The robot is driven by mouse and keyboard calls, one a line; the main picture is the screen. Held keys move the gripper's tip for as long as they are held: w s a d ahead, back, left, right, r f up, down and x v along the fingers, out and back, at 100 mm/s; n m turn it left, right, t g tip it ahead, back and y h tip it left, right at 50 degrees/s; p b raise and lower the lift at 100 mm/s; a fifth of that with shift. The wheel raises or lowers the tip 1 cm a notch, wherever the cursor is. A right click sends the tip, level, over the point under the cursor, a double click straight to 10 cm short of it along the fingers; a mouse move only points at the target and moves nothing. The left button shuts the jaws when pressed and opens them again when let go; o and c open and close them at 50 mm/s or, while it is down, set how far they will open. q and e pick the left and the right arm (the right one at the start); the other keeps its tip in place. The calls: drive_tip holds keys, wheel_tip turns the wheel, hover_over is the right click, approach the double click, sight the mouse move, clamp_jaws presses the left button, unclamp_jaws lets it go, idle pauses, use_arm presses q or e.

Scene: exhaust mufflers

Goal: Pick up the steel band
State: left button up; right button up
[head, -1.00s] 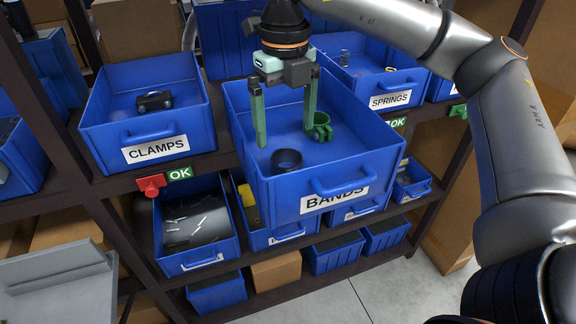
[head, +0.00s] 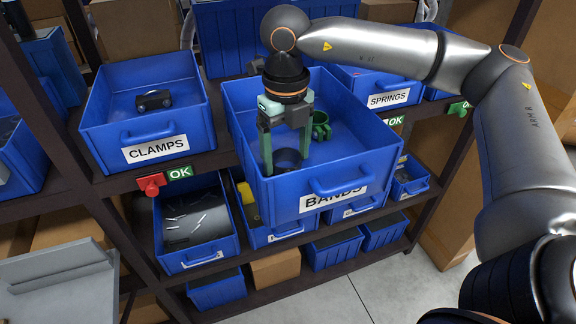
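A dark grey ring-shaped band (head: 287,158), which looks like the steel band, sits in the front part of the blue BANDS bin (head: 372,170). A green band (head: 320,127) with a small lug lies behind it to the right. My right gripper (head: 286,164) reaches down into the bin, with its two green fingers on the left and right sides of the dark band. The fingers stand close to the band's outer wall; I cannot tell whether they touch it. The fingers partly cover the band. My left gripper is not in view.
The bin walls surround the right gripper closely. The CLAMPS bin (head: 93,125) stands to the left and the SPRINGS bin (head: 389,98) to the back right. A red block (head: 151,184) and green OK tag (head: 180,173) sit on the shelf edge. More bins fill the lower shelves.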

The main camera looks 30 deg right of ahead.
drive_tip(key=c, duration=1.1)
drive_tip(key=shift+r, duration=0.1)
